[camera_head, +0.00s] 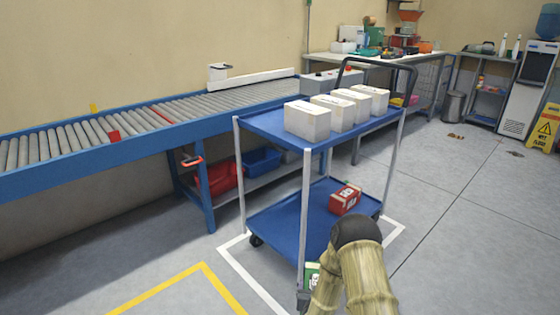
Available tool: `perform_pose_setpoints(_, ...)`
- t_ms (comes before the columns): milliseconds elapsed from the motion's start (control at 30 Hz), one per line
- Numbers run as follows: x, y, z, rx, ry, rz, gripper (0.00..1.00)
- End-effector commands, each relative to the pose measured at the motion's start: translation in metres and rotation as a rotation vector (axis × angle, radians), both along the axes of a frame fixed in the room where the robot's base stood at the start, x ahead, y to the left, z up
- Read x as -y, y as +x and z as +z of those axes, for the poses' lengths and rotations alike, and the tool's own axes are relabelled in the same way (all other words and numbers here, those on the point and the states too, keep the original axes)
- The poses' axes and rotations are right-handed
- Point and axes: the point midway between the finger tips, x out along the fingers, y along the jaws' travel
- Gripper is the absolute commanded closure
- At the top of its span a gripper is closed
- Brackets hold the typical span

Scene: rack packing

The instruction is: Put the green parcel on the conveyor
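A green parcel with a white label (312,273) shows at the lower middle, by the near post of the blue cart. My arm hides most of it, and I cannot tell whether it is held or what it rests on. The roller conveyor (50,140) with a blue frame runs along the wall at the left, and its rollers look mostly bare. My arm rises from the bottom edge and bends down again in front of the cart. My gripper is out of view below or behind the arm.
The blue two-shelf cart (262,121) stands between my arm and the conveyor. Several white boxes (308,122) are on its top shelf, and a red parcel (345,198) is on its lower shelf. Open floor (150,245) lies left of the cart.

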Motion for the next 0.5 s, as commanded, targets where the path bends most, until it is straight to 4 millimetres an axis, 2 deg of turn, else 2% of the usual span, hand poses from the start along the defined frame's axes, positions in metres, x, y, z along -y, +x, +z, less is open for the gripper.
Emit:
perform_pose_setpoints(33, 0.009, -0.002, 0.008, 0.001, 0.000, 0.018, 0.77)
perform_pose_setpoints(333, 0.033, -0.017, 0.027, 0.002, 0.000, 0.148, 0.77)
perform_pose_setpoints(400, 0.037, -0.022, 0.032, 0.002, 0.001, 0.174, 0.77)
perform_pose_setpoints(500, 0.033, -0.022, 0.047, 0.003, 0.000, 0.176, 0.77)
